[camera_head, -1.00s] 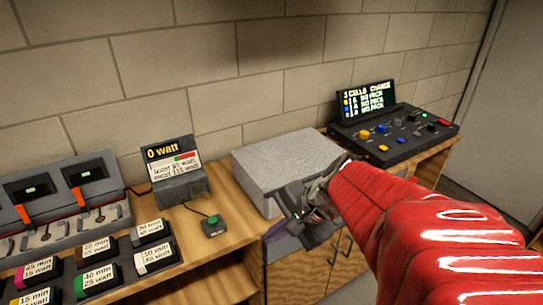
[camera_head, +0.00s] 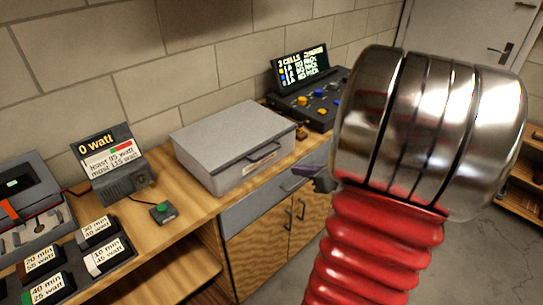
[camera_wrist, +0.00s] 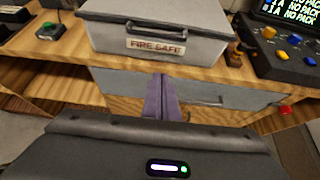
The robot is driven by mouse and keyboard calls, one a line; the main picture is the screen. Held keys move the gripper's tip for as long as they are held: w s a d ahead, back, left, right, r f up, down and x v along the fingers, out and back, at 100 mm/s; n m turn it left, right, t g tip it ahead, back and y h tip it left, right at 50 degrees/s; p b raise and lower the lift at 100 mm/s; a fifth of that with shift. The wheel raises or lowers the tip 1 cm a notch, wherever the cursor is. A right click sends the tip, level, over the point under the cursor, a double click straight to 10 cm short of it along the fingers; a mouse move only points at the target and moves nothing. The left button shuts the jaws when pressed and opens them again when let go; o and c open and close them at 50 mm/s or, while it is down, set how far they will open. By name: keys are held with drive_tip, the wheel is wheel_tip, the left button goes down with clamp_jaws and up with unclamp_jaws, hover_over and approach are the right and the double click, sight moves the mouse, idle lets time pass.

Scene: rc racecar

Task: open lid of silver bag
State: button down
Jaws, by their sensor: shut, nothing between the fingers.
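The silver bag is a grey box-like case (camera_head: 232,150) on the wooden counter, with its lid down and a dark handle on its front. In the wrist view the case (camera_wrist: 160,22) carries a label reading "FIRE SAFE" below the handle. My gripper (camera_head: 312,172) is mostly hidden behind my red and chrome arm; only its purple fingers show. In the wrist view the purple fingers (camera_wrist: 158,97) are together and empty. They are in front of and below the case, by the counter's front, apart from the handle.
A charger panel (camera_head: 315,98) with a screen and knobs stands right of the case. A watt display (camera_head: 112,165) and a green-button box (camera_head: 163,211) stand to its left. Labelled packs (camera_head: 97,232) sit at front left. A grey drawer (camera_head: 262,197) lies below the counter edge.

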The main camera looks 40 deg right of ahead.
idle(0.3)
drive_tip(key=w+f, duration=0.1)
drive_tip(key=w, duration=0.8)
drive_tip(key=shift+w+a, duration=0.15)
drive_tip(key=shift+w, duration=0.05)
idle(0.5)
drive_tip(key=shift+f, duration=0.1)
